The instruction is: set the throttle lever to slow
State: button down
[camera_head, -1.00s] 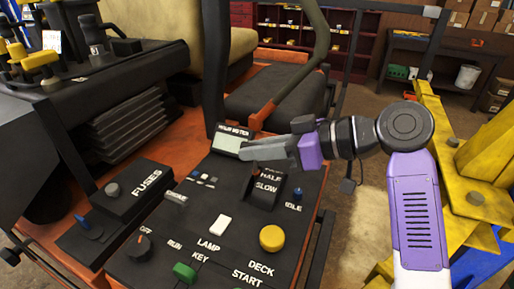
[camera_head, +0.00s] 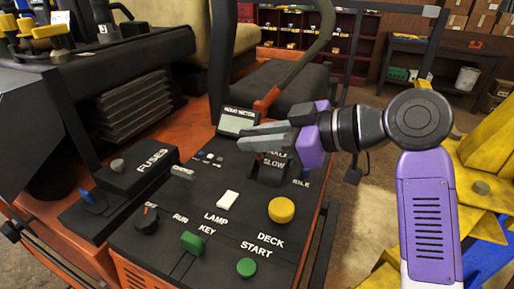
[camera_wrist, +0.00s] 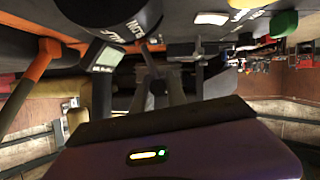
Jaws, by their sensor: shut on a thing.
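The throttle block (camera_head: 266,178) stands on the dark control panel (camera_head: 180,253) in the head view, with HALF and SLOW labels in white. SLOW shows on its near side; HALF is just below my fingers. My gripper (camera_head: 252,138) reaches in from the right, its grey fingers over the block. It is shut on the throttle lever, which the fingers almost wholly hide, so I cannot read its exact setting. In the wrist view, my gripper (camera_wrist: 162,85) shows foreshortened, near the block (camera_wrist: 122,18) with its upside-down lettering.
A small display (camera_head: 237,121) stands just behind my fingertips. A yellow DECK button (camera_head: 282,210), a white LAMP switch (camera_head: 228,199) and a green KEY switch (camera_head: 192,243) sit nearer. A curved bar (camera_head: 308,70) rises behind my gripper. Yellow metalwork (camera_head: 488,150) is at right.

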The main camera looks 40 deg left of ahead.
jog(key=shift+s+d+f+n+t+b, duration=0.1)
jog(key=shift+s+f+n+t+b, duration=0.15)
jog(key=shift+s, duration=0.2)
jog(key=c, duration=1.3)
grip_release()
jog(key=shift+s, duration=0.1)
jog(key=shift+b+v, duration=0.55)
jog(key=shift+v, duration=3.45)
